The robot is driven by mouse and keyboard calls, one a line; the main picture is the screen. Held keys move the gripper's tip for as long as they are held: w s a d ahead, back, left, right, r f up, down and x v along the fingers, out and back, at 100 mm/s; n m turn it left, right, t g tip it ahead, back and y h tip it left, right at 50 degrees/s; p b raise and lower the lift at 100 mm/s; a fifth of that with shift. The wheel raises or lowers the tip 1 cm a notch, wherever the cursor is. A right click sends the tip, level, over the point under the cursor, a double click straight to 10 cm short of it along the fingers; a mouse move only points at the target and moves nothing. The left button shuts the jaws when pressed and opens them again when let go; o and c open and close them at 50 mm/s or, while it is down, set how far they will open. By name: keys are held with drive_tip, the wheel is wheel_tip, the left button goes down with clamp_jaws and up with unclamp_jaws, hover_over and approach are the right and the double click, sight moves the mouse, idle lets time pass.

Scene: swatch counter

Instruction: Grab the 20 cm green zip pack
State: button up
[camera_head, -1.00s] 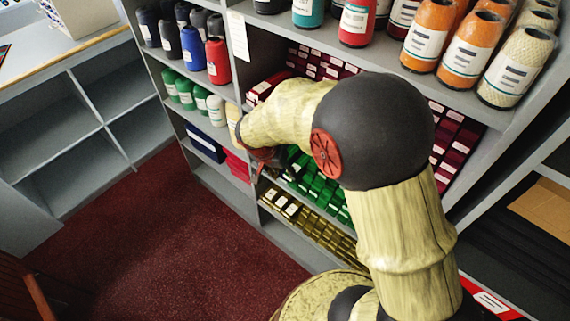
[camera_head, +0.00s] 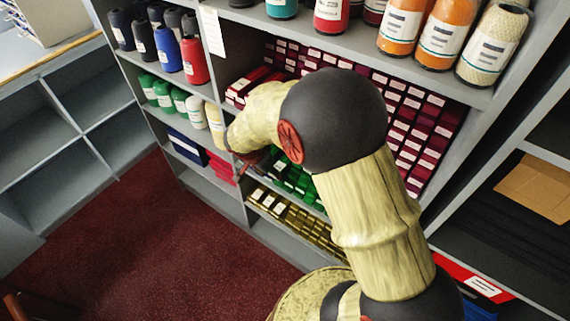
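Several green packs (camera_head: 297,181) with small pale labels lie in rows on a middle shelf of the grey shelving, partly hidden behind my arm. I cannot tell which of them is the 20 cm one. My gripper (camera_head: 250,160) shows only as a dark and reddish shape at the end of my arm, at the left edge of the green packs' compartment. Its fingers are mostly hidden, and I cannot tell whether it touches a pack.
Maroon packs (camera_head: 431,120) fill the compartment above, and gold packs (camera_head: 290,214) lie on the shelf below. Thread cones (camera_head: 193,59) stand on upper shelves. An upright divider (camera_head: 229,185) stands left of the green packs. The dark red floor (camera_head: 150,240) is clear.

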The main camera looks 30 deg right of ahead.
drive_tip(key=shift+x, duration=0.8)
drive_tip(key=shift+r, duration=0.1)
drive_tip(key=shift+c, duration=0.5)
drive_tip(key=c, duration=0.8)
drive_tip(key=shift+r, duration=0.1)
